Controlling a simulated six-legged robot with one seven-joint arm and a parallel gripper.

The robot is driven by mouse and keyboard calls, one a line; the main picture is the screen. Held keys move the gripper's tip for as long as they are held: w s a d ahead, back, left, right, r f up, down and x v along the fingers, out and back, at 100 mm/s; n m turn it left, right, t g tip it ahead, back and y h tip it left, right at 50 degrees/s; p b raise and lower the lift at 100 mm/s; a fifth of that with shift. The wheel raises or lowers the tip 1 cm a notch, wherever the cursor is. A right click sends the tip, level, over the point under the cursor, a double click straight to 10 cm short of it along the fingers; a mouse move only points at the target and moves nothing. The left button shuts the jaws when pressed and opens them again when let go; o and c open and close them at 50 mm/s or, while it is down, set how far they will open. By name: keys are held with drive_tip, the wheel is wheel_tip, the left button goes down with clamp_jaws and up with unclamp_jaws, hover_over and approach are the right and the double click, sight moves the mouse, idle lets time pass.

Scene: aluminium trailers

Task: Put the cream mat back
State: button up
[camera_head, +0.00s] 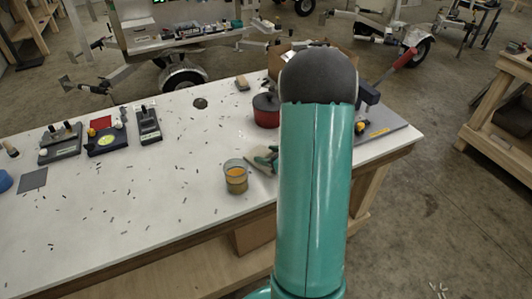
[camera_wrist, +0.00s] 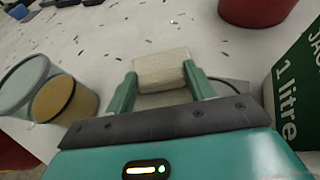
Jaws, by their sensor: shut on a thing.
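The cream mat (camera_wrist: 162,66) is a small pale piece between my two green fingers in the wrist view. My gripper (camera_wrist: 160,76) is shut on it. In the head view my gripper (camera_head: 270,158) is low over the white table, just right of a glass jar, and a bit of the cream mat (camera_head: 257,165) shows beside it. My own arm hides much of this area. I cannot tell whether the mat touches the table.
The glass jar with orange contents (camera_head: 236,178) stands close on the left. A red pot (camera_head: 266,110) stands behind. A green carton (camera_wrist: 297,85) is close on the right. Small dark bits litter the white table (camera_head: 150,215). Dark tool trays (camera_head: 107,138) lie at the left.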

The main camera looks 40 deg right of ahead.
drive_tip(key=shift+s+r, duration=0.25)
drive_tip(key=shift+s, duration=0.3)
drive_tip(key=shift+w+f, duration=0.25)
drive_tip(key=shift+w, duration=0.05)
drive_tip(key=shift+s, duration=0.25)
drive_tip(key=shift+f, duration=0.1)
drive_tip(key=o, duration=0.8)
drive_tip(key=shift+w, duration=0.15)
drive_tip(key=shift+o, duration=0.9)
